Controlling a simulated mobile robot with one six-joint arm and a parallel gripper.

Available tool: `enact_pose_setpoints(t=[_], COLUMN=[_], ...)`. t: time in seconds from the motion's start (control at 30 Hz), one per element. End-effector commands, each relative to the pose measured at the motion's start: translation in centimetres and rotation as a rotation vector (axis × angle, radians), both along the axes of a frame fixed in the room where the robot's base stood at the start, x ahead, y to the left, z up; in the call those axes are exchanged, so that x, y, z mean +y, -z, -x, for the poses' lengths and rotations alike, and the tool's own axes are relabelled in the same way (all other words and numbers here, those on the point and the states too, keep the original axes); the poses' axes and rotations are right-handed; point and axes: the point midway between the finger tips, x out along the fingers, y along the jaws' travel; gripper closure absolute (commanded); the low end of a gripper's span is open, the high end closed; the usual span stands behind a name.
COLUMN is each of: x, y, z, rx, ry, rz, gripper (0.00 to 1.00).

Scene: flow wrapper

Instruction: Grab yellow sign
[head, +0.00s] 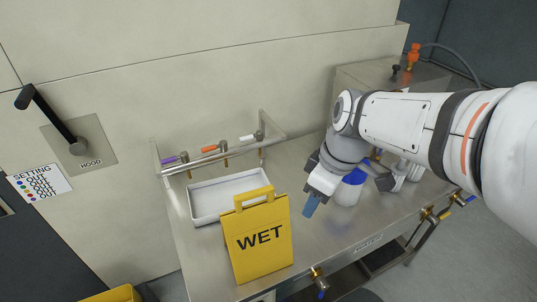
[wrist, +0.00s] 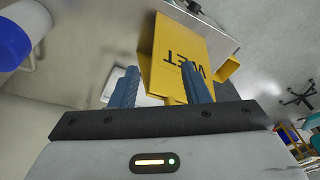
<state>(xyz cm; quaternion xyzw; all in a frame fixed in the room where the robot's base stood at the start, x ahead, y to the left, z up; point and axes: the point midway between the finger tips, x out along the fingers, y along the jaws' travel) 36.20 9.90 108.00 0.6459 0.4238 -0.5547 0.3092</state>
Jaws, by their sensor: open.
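The yellow sign (head: 262,240), lettered WET, stands upright like a folded board on the front left of the metal table, with a handle opening at its top. My gripper (head: 312,204) is open and empty, just right of the sign's top edge and apart from it in the head view. In the wrist view the sign (wrist: 178,62) appears upside down beyond my gripper's blue fingers (wrist: 160,85). The fingers overlap its near end there, but I cannot tell the exact gap between them.
A white tray (head: 194,205) lies behind the sign, below a metal rail (head: 215,157) with coloured valves. A white container with a blue lid (head: 349,190) stands close to my gripper's right. A black lever (head: 52,120) is on the wall panel. The table front is mostly clear.

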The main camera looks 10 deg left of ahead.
Motion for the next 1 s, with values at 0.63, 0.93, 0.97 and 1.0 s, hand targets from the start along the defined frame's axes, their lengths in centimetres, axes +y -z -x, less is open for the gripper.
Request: enact_pose_setpoints(t=[0.63,0.93,0.97,1.0], x=[11.3,12.3,12.5,12.7], y=[-2.8,0.4,0.9,1.5], z=[-2.7,-1.8,-1.7,-1.6], rx=[-0.067,-0.066,-0.064,-0.063], ry=[-0.957,-0.955,-0.956,-0.955], rz=[-0.209,-0.208,-0.208,-0.208], gripper=[0.58,0.58,0.58,0.58])
